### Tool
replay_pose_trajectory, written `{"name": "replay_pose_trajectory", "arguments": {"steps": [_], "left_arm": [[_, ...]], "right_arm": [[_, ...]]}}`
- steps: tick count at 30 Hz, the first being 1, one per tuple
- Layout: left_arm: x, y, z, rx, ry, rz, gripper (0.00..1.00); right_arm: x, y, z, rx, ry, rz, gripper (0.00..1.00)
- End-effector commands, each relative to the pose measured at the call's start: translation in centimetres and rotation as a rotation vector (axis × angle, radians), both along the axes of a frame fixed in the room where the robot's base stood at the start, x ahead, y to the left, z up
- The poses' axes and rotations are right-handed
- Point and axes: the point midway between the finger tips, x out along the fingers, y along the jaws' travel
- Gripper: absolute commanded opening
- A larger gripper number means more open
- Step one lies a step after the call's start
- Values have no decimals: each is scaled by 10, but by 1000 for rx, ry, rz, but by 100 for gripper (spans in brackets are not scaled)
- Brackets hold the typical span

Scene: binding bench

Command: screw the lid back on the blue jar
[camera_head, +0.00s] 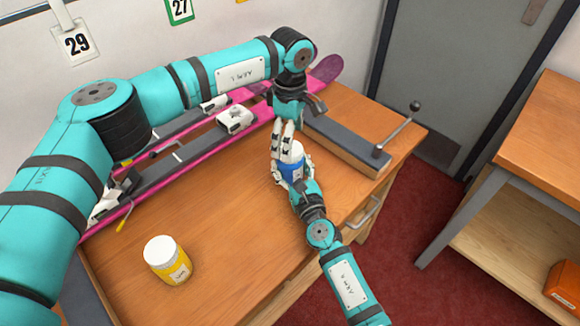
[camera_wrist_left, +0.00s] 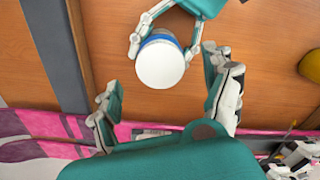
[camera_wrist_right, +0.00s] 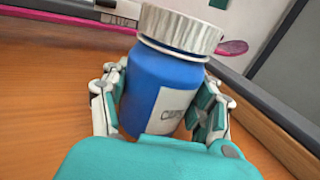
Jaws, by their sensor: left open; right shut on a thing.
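The blue jar (camera_head: 291,170) stands upright on the wooden bench, and its label shows in the right wrist view (camera_wrist_right: 165,90). The white ribbed lid (camera_wrist_right: 181,29) sits on top of the jar; I cannot tell how tight it is. The lid's round top also shows in the left wrist view (camera_wrist_left: 161,64). My right gripper (camera_head: 290,183) is shut around the jar's body, one finger on each side. My left gripper (camera_head: 284,140) points down above the jar, open, with its fingers apart and clear of the lid in the left wrist view.
A yellow jar with a white lid (camera_head: 168,260) stands at the front left of the bench (camera_head: 225,240). Skis with bindings (camera_head: 180,155) lie along the back. A grey bar with a ball-ended lever (camera_head: 398,128) is at the right. Bare bench lies between the jars.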

Motion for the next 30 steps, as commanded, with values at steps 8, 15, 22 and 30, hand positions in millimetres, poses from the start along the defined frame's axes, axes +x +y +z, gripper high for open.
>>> {"name": "replay_pose_trajectory", "arguments": {"steps": [8, 15, 22, 30], "left_arm": [[1, 0, 61, 0, -3, 0, 83], [1, 0, 87, 0, -1, 0, 83], [1, 0, 90, 0, 0, 0, 83], [1, 0, 90, 0, 0, 0, 83]], "right_arm": [[0, 0, 0, 0, 0, 0, 0], [0, 0, 0, 0, 0, 0, 0], [0, 0, 0, 0, 0, 0, 0], [0, 0, 0, 0, 0, 0, 81]]}}
